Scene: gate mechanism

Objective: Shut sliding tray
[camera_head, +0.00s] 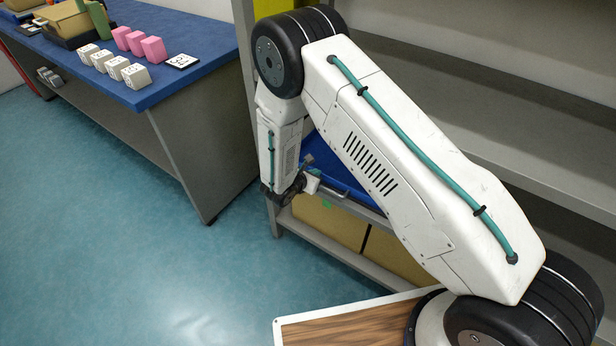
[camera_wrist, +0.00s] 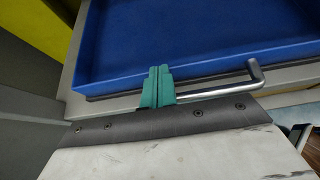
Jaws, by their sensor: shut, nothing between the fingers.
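The sliding tray (camera_wrist: 215,62) has a blue inside and a grey front edge. In the wrist view its inside is open to view, so it stands at least partly out. A bare metal bar handle (camera_wrist: 222,92) runs along its front. My gripper (camera_wrist: 158,72) has teal fingers that are shut together with nothing between them. The fingertips are at the tray's front edge, near the handle's left part, which they and the gripper body hide. I cannot tell whether they touch. In the head view the tray (camera_head: 343,174) shows behind my arm, partly hidden by it.
A grey metal shelf unit (camera_head: 480,140) holds the tray, with cardboard-coloured boxes (camera_head: 335,222) below. At left a blue-topped table (camera_head: 190,82) carries pink blocks (camera_head: 137,43) and white blocks (camera_head: 118,66). The teal floor (camera_head: 170,250) between is clear.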

